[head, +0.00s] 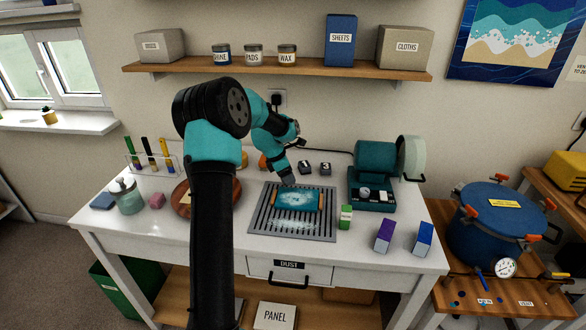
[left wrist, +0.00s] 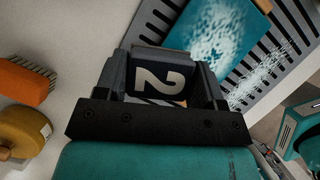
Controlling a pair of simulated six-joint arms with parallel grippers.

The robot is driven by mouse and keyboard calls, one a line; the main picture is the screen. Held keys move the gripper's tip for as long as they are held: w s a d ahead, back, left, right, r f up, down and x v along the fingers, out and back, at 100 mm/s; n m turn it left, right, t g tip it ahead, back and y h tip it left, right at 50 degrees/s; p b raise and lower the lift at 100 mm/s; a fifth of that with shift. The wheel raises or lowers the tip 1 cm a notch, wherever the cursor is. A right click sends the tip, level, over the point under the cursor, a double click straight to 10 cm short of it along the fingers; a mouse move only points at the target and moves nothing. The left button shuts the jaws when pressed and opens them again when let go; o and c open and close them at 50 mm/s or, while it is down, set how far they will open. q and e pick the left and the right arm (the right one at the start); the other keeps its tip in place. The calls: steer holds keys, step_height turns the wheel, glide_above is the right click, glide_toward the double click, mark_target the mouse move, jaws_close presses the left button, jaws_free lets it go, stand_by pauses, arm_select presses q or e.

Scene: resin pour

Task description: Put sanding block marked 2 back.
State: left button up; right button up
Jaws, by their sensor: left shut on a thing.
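The sanding block marked 2 (left wrist: 152,80) is a dark block with a large white 2, held between the fingers of my left gripper (left wrist: 170,62) in the left wrist view. In the head view my left gripper (head: 288,182) is above the upper edge of the teal panel (head: 298,199), and its own fingers mostly hide the block there. Two dark blocks stand at the back of the table: one marked 3 (head: 325,169) and a second block (head: 305,168) left of it, its number too small to read surely. My right gripper is not in view.
The panel, with white dust, lies on a slotted grey grate (head: 262,226). An orange brush (left wrist: 28,82) and a yellow round thing (left wrist: 25,135) are beside my gripper. A teal machine (head: 372,190) stands right of the blocks. A green block (head: 345,217) is by the grate.

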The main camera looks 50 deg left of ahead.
arm_select(q)
steer(key=w+a, duration=0.3)
steer(key=a, duration=0.1)
steer(key=w+a+f, duration=0.1)
steer(key=w+a, duration=0.6)
steer(key=a, duration=0.1)
steer(key=shift+w+f, duration=0.2)
steer(key=shift+w, duration=0.05)
stand_by(0.5)
steer(key=shift+f, duration=1.8)
steer(key=shift+f, duration=0.1)
steer(key=o, duration=0.9)
steer(key=v, duration=1.2)
